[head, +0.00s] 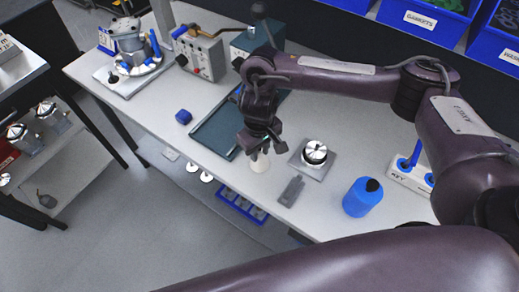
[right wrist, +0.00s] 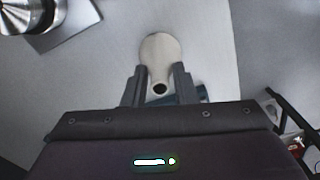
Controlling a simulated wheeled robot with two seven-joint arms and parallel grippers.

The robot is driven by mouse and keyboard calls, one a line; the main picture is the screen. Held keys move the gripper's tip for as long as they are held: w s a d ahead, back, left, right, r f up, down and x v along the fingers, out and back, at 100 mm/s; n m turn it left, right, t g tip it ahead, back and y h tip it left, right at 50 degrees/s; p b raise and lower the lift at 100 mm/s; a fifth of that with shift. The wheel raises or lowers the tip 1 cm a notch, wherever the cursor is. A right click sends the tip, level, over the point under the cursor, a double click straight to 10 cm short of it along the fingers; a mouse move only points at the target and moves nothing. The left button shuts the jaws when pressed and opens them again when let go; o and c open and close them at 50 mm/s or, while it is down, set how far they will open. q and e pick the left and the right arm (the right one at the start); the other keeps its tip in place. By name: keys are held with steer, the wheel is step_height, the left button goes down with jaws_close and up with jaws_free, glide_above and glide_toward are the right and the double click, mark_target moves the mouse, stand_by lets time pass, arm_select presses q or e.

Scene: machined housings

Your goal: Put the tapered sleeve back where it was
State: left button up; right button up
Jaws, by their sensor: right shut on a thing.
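The tapered sleeve (head: 259,163) is a cream, cone-like piece near the table's front edge, just in front of the teal tray. My right gripper (head: 262,148) is over it and shut on its narrow upper part. In the right wrist view the sleeve (right wrist: 160,48) stands between the two dark fingers (right wrist: 159,80), with a dark hole in its near end. I cannot tell whether its wide end touches the table. The fingers hide part of its sides. My left gripper is not in view.
A square plate with a round metal part (head: 315,152) stands right of the gripper, with a grey block (head: 291,190) in front. A blue bottle (head: 362,197) is further right. The teal tray (head: 213,130) and a small blue item (head: 183,117) lie left.

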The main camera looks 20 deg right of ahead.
steer(key=o, duration=1)
steer(key=shift+f, duration=0.1)
step_height(320, 180, up, 12)
steer(key=p, duration=0.1)
stand_by(0.4)
